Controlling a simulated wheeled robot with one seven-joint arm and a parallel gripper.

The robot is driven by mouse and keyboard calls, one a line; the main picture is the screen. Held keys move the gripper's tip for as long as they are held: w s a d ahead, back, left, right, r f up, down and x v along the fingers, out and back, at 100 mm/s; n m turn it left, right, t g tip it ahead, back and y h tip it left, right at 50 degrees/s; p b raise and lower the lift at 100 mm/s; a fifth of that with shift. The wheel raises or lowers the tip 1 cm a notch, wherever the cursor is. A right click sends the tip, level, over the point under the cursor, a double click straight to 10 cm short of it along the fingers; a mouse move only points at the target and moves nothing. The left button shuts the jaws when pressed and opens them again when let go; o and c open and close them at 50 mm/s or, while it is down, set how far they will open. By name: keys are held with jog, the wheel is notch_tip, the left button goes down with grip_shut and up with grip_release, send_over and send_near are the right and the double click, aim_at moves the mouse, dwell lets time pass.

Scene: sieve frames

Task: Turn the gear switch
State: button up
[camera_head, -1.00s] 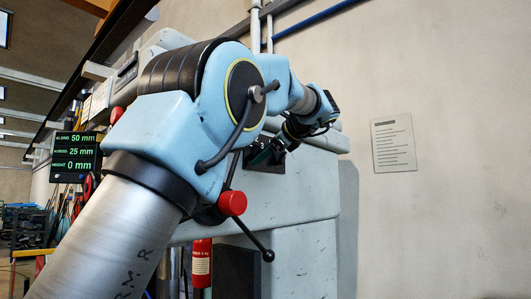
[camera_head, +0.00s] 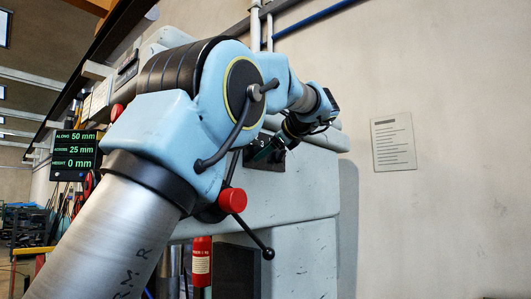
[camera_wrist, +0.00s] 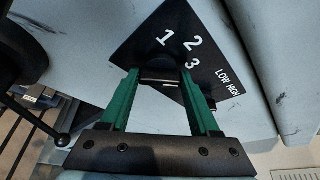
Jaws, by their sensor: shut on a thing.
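The gear switch (camera_wrist: 160,77) is a dark knob on a black plate (camera_wrist: 205,50) marked 1, 2, 3 and LOW HIGH, on a pale grey machine body. In the wrist view my gripper (camera_wrist: 157,84) has its green fingers on either side of the knob, shut on it. The fingers hide part of the knob, so I cannot tell which number it points to. In the head view my gripper (camera_head: 263,153) is small and at the plate (camera_head: 277,160), with the knob hidden.
A lever (camera_head: 258,240) with a black ball end and a red knob (camera_head: 232,200) stick out from the machine (camera_head: 300,215). A green readout (camera_head: 75,152) is at left. A notice (camera_head: 393,144) hangs on the wall at right.

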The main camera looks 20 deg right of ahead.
jog(key=shift+f+n+t+y+b, duration=0.25)
jog(key=shift+n+t+b, duration=0.9)
jog(key=shift+n+b, duration=2.3)
jog(key=shift+f+n+t+y+b, duration=0.15)
jog(key=shift+n+t+b, duration=0.95)
jog(key=shift+n+b, duration=2.35)
jog(key=shift+f+n+t+y+b, duration=0.25)
jog(key=shift+n+t+b, duration=0.9)
jog(key=shift+n+b, duration=2.3)
jog(key=shift+r+m+y+b, duration=0.1)
jog(key=shift+m+y+b, duration=0.15)
jog(key=shift+m+b, duration=0.75)
jog(key=o, duration=1.4)
jog(key=shift+c, duration=0.2)
jog(key=b+v, duration=0.5)
jog(key=v, duration=0.5)
jog(key=shift+s, duration=0.4)
